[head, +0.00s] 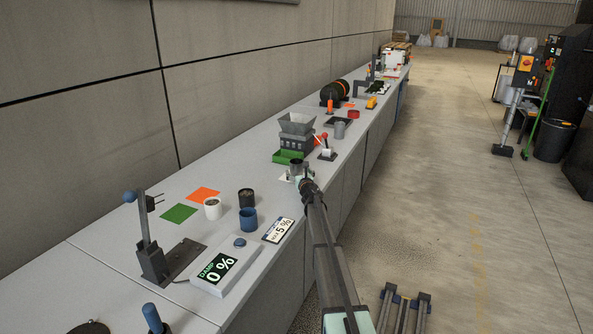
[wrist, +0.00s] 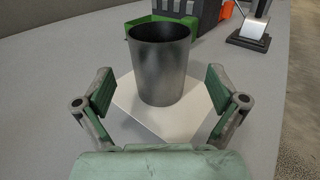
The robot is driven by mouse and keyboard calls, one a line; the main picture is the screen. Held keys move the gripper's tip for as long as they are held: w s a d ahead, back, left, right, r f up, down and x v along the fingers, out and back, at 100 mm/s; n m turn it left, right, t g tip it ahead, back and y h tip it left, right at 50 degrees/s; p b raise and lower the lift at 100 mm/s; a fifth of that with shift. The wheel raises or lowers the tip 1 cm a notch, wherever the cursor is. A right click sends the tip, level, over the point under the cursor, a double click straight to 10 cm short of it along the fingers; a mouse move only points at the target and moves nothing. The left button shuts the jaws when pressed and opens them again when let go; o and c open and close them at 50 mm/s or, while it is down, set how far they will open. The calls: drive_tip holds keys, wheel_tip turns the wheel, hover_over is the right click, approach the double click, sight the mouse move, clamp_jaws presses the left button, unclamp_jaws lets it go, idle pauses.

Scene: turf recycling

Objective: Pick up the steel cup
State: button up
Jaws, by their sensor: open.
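The steel cup (wrist: 158,70) is a dark grey open-topped cylinder, upright on a white square sheet (wrist: 128,108) in the wrist view. My gripper (wrist: 158,92) is open, with one green-padded finger to the left and one to the right of the cup. There is a visible gap on each side and neither finger appears to touch it. In the head view my gripper (head: 302,180) is at the bench, where the cup (head: 295,168) is partly hidden by it.
Another grey cup (head: 339,130) stands farther along the bench. Nearer are white (head: 212,209) and blue (head: 248,220) cups and a damp meter (head: 222,270).

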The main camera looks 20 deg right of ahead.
sight(298, 170)
drive_tip(key=w, duration=0.4)
drive_tip(key=shift+d+p, duration=0.3)
drive_tip(key=shift+s, duration=0.1)
drive_tip(key=c, duration=1.3)
